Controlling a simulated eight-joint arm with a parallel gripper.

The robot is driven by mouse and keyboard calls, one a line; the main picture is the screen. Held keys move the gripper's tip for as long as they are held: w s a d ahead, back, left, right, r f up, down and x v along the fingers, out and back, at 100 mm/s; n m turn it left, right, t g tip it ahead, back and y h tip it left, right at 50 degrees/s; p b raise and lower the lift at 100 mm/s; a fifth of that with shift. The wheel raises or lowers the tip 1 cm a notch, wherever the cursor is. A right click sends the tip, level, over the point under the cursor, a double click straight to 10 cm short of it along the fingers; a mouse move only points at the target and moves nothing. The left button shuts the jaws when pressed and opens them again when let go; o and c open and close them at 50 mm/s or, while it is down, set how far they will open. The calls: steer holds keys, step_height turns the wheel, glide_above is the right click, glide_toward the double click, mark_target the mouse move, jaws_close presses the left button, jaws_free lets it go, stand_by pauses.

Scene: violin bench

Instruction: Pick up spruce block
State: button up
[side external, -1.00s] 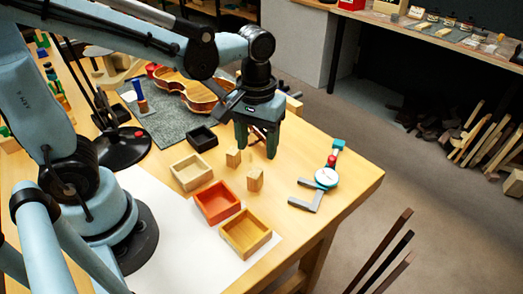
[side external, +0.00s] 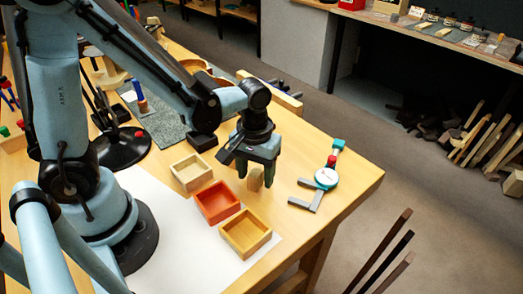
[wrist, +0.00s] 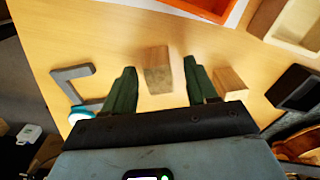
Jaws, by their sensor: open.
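Two small pale wooden blocks stand on the bench; I cannot tell for certain which one is spruce. One block (side external: 256,179) shows between and just beyond my gripper's fingers in the side view. In the wrist view this block (wrist: 158,70) lies between the two green fingers, with gaps on both sides. My gripper (side external: 256,176) is open and points down at it; its fingertips also show in the wrist view (wrist: 158,78). The other block (wrist: 230,83) stands just outside the right finger in the wrist view. In the side view my gripper hides it.
A pale tray (side external: 178,165), an orange-red tray (side external: 203,212) and a yellow tray (side external: 238,252) stand left of the block. A black tray (wrist: 292,86) is near the other block. Bare bench lies toward the right edge.

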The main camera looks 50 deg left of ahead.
steer(key=shift+f, duration=0.3)
steer(key=c, duration=1)
steer(key=shift+r, duration=0.25)
